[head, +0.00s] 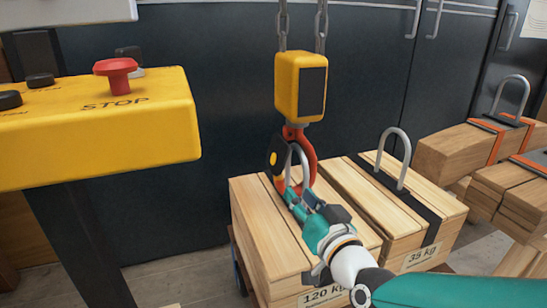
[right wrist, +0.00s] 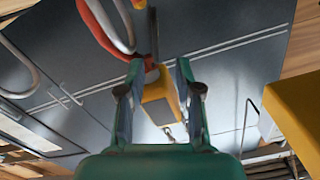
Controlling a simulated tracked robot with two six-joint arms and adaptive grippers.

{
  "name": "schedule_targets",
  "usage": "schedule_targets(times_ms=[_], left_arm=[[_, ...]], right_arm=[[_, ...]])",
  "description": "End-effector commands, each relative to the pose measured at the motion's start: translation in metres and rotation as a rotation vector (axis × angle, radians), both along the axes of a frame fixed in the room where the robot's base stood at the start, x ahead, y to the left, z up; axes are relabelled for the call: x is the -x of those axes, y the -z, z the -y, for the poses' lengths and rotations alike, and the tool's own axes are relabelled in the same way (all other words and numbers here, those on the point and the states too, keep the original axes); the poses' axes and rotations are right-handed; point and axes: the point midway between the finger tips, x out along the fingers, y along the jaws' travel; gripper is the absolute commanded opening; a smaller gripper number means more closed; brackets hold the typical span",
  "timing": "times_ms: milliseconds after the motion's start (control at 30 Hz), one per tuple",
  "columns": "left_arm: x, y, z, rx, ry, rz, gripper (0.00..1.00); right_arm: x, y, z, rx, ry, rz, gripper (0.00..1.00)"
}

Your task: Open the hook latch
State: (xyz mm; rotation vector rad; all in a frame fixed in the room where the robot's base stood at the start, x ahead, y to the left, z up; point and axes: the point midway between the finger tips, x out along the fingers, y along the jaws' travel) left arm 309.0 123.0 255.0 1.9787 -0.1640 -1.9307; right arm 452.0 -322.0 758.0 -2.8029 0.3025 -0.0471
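A red hoist hook (head: 307,150) hangs under a yellow hook block (head: 289,78). A dark round part with a yellow dot (head: 274,158) sits at its left side; I cannot make out the latch clearly. A grey metal loop (head: 304,160) on the 120 kg crate overlaps the hook's opening. My right gripper (head: 301,203) is just below the hook. In the right wrist view my right gripper (right wrist: 158,68) has its fingers apart, with the block (right wrist: 160,108) showing beyond and the hook (right wrist: 101,30) at upper left. No grip on anything shows. My left gripper is out of view.
The 120 kg crate (head: 254,222) stands below the hook, beside a 35 kg crate (head: 345,188) with its own loop. Strapped timber (head: 448,152) lies at right. A yellow control box (head: 150,135) with a red stop button is at left. Dark cabinets stand behind.

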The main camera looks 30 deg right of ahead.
Motion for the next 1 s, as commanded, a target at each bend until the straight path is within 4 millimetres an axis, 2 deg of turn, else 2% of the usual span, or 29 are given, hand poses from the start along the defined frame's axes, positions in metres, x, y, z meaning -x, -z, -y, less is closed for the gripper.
schedule_targets(times_ms=[33,167,300,700,833,1000], left_arm=[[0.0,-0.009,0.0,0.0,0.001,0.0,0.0],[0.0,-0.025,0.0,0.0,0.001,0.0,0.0],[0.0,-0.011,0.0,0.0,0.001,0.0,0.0],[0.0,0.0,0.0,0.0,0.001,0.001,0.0],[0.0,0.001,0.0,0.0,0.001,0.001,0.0],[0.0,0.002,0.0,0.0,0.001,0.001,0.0]], right_arm=[[-0.003,-0.003,0.004,-0.001,0.01,-0.004,0.34],[-0.013,-0.004,0.011,-0.003,0.016,-0.006,0.34],[-0.042,0.003,0.02,-0.003,0.019,0.001,0.34],[-0.12,0.002,0.041,-0.003,0.022,0.002,0.34],[-0.136,0.001,0.044,-0.003,0.022,0.001,0.34],[-0.145,0.0,0.047,-0.003,0.022,0.002,0.34]])
